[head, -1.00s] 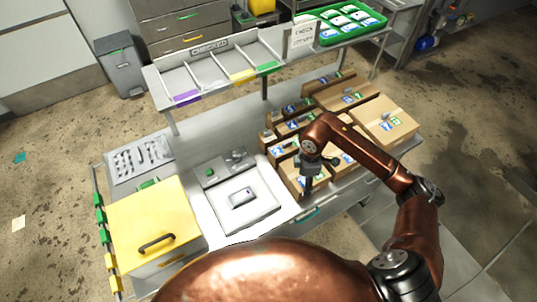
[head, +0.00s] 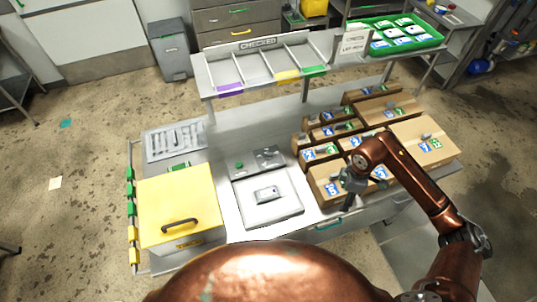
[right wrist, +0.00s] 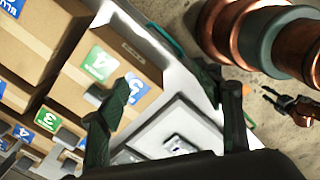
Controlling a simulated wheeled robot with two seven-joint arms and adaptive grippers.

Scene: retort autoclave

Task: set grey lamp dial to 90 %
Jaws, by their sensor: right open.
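A grey panel with a small dark knob (head: 268,154) stands at the back of the white bench unit in the head view. It looks like the dial, but its setting is too small to read. A green button (head: 239,165) sits left of it. My right gripper (head: 347,203) is open and empty, pointing down by the front edge of the cardboard boxes, to the right of and nearer than the knob. In the right wrist view my open fingers (right wrist: 172,98) show with a box and the white unit beyond.
Cardboard boxes (head: 410,145) with numbered labels crowd the bench's right side. A yellow lidded box (head: 165,205) stands at the left. A flat device (head: 266,193) lies on the white unit. A sorting shelf (head: 300,88) overhangs the back.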

